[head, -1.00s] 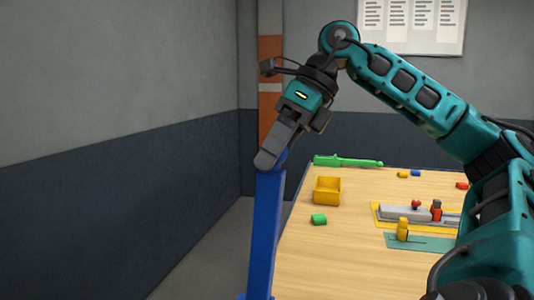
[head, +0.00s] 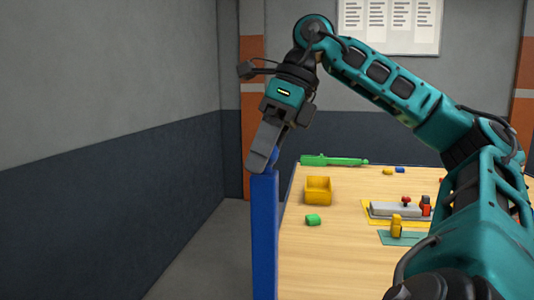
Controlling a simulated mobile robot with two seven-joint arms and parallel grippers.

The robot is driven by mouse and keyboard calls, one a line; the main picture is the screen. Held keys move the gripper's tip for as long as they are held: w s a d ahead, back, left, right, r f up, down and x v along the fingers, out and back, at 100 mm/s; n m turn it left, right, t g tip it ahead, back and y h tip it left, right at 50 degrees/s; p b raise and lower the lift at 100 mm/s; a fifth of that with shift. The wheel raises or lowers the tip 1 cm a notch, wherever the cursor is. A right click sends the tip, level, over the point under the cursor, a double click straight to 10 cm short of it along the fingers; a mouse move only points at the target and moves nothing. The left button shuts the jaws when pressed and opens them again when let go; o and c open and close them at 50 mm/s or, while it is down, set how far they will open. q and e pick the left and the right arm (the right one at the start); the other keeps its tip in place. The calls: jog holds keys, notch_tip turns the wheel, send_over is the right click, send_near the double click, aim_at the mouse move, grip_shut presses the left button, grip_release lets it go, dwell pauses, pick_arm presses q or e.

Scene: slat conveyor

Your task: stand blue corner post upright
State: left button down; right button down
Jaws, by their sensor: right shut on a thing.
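The blue corner post (head: 264,235) stands close to vertical at the left edge of the table, in the head view. Its lower end runs out of the bottom of the picture, so I cannot see what it rests on. My right gripper (head: 263,160) is shut on the top end of the blue post, reaching down to it from above. The fingers hide part of the post's top. My left gripper is not in view.
The wooden table (head: 350,265) lies right of the post. Open floor (head: 205,250) lies to the left.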

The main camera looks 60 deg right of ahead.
jog(key=shift+w+a+f, duration=0.1)
jog(key=shift+a+f, duration=0.1)
jog(key=shift+a, duration=0.05)
jog(key=c, duration=0.7)
grip_release()
jog(key=shift+w+a, duration=0.1)
jog(key=shift+c, duration=0.2)
jog(key=shift+o, duration=0.9)
jog(key=shift+w+a, duration=0.2)
jog(key=shift+w, duration=0.1)
jog(key=shift+s+d+r, duration=0.15)
jog(key=p+v, duration=0.3)
jog(key=v, duration=1)
